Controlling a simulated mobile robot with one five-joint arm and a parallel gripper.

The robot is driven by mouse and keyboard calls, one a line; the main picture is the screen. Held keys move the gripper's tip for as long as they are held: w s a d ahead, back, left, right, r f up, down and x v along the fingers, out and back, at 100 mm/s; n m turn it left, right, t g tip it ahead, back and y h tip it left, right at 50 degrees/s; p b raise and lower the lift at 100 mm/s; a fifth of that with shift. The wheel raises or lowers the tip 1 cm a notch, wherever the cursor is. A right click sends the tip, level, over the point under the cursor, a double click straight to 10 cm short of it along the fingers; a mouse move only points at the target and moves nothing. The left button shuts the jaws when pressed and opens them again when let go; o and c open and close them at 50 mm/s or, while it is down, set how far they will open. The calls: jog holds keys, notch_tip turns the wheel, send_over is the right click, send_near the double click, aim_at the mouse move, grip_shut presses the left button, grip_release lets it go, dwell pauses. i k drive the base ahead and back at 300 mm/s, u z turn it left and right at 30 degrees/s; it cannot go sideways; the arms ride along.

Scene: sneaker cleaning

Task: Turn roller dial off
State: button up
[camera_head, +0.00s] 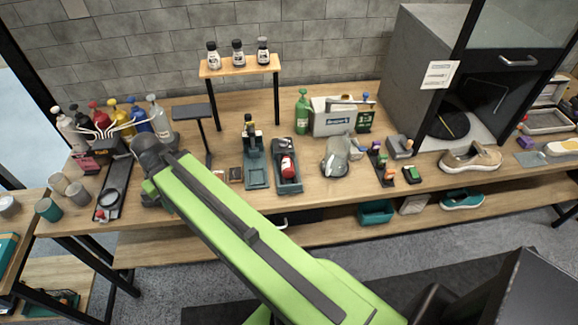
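I cannot tell for sure which part is the roller dial. A long dark device (108,203) with a round ring and a small red part (100,213) at its near end lies on the left of the table. My green arm reaches in from the lower right. My gripper (146,152) is at its far end, dark and small, over the table's left part, just right of this device and in front of the bottle rack. Its fingers are not clear, and I see nothing plainly held.
A rack of coloured bottles (103,138) stands behind my gripper, with cups (77,194) to the left. A black stand (194,113) and two dark green trays (256,171) are to the right. A sneaker (470,158) sits before a grey cabinet (420,70).

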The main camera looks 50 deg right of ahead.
aim_at(283, 143)
jog(key=z, duration=1.15)
jog(key=k, duration=0.45)
jog(key=z, duration=0.1)
jog(key=i, duration=0.8)
jog(key=z, duration=0.1)
jog(key=k, duration=0.35)
jog(key=u, duration=0.05)
